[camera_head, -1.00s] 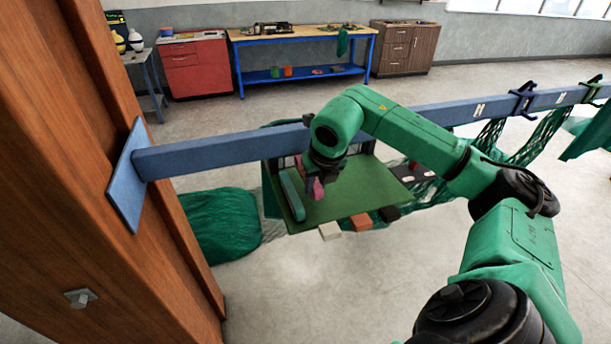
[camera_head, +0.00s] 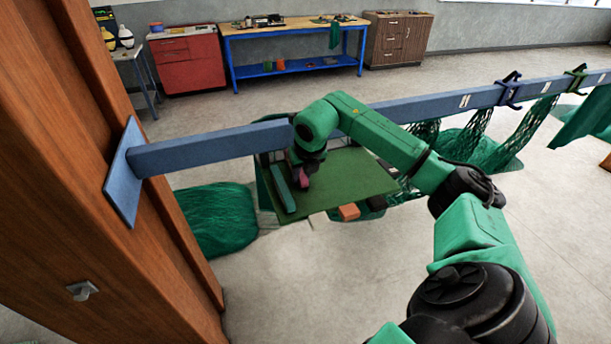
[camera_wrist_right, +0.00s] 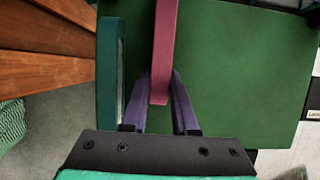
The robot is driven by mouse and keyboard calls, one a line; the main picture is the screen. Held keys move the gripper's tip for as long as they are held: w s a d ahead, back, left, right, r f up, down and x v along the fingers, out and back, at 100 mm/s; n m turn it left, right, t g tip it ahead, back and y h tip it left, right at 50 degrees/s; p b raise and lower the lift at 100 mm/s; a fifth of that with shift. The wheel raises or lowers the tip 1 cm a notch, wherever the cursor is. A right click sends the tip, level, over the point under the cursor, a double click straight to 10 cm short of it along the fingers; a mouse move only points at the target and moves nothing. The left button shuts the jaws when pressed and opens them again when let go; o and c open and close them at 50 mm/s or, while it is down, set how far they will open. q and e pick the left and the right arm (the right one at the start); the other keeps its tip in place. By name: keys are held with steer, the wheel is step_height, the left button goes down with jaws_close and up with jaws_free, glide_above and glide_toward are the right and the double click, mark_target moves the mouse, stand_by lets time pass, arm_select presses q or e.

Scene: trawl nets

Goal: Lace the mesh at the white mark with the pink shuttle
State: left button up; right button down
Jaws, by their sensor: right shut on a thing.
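The pink shuttle (camera_head: 303,177) is held in my right gripper (camera_head: 304,166) above the green board (camera_head: 350,185). In the right wrist view it is a long pink bar (camera_wrist_right: 163,50) between the two purple fingers (camera_wrist_right: 160,75). A teal bar (camera_head: 283,189), perhaps another shuttle, lies along the board's left side; it also shows in the right wrist view (camera_wrist_right: 107,75). Green mesh (camera_head: 475,145) hangs from the blue beam (camera_head: 210,148) to the right of my arm. I cannot make out a white mark on the mesh; small white labels (camera_head: 464,101) show on the beam. My left gripper is not in view.
A wooden post (camera_head: 80,200) stands close on the left. Green net (camera_head: 220,218) lies heaped on the floor beside it. Clamps (camera_head: 509,90) sit on the beam at right. An orange block (camera_head: 349,212) shows at the board's front edge. A workbench (camera_head: 290,35) stands far back.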

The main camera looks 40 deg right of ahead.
steer(key=w, duration=0.2)
steer(key=w+d+p, duration=0.1)
steer(key=w, duration=0.1)
steer(key=shift+d+r, duration=0.1)
steer(key=shift+d, duration=0.05)
steer(key=shift+w+d+p, duration=0.2)
steer(key=shift+w+d, duration=0.05)
steer(key=shift+w, duration=0.4)
steer(key=shift+w+d+p, duration=0.2)
steer(key=shift+w, duration=0.4)
steer(key=c, duration=0.6)
jaws_free()
steer(key=shift+s+r+b, duration=0.2)
steer(key=shift+r+b, duration=0.1)
steer(key=shift+r, duration=0.1)
steer(key=b+v, duration=0.3)
steer(key=v, duration=1)
steer(key=shift+a+r, duration=0.2)
steer(key=shift+r, duration=0.05)
